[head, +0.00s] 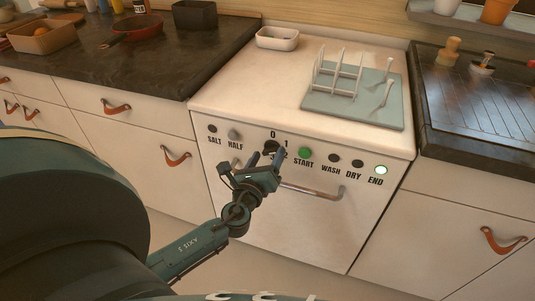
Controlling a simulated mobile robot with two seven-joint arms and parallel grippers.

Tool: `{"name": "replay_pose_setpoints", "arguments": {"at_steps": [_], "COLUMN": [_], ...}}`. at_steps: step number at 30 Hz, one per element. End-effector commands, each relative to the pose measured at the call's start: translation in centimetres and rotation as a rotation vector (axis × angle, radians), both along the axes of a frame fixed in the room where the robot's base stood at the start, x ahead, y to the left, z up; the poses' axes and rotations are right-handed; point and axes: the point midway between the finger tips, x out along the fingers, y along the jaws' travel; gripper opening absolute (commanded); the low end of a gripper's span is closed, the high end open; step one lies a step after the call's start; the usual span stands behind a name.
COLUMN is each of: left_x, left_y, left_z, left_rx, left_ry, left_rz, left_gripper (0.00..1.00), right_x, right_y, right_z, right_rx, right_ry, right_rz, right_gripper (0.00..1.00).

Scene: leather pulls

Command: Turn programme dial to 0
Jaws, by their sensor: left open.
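The programme dial (270,147) is a small dark knob on the front panel of the white dishwasher (320,215). The marks 0, 1 and 2 run around it, with 0 above it and 1 and 2 to its right. My left gripper (267,157) is in front of the panel, just below the dial in the picture, with its fingers apart. The gripper partly covers the dial, so I cannot tell which mark it points to or whether the fingers touch it. My right gripper is out of view.
The panel also has a green START button (305,153), dark WASH and DRY spots and a bright END light (381,170). A door handle (312,191) sticks out below. A dish rack (340,75) on a mat and a white dish (277,38) stand on top.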

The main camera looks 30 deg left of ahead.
Motion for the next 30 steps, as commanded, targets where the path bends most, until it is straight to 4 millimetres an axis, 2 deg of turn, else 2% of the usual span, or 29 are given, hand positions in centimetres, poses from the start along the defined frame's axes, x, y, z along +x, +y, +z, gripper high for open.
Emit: {"name": "replay_pose_setpoints", "arguments": {"at_steps": [4, 12, 27, 30], "left_x": [0.79, 0.87, 0.84, 0.84], "left_y": [0.17, 0.19, 0.19, 0.18], "left_z": [0.0, -0.01, 0.0, 0.0], "left_rx": [-0.001, -0.001, -0.001, -0.001], "left_ry": [0.001, 0.001, 0.0, 0.0], "left_rz": [0.0, 0.0, 0.0, 0.0], "left_gripper": [0.62, 0.62, 0.21, 0.17], "right_x": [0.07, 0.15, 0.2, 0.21], "right_y": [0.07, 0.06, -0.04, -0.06], "right_z": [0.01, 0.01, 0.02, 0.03], "right_rx": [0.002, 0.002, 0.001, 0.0], "right_ry": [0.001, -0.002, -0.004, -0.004], "right_rz": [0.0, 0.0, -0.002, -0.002], "right_gripper": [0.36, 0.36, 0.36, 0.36]}}
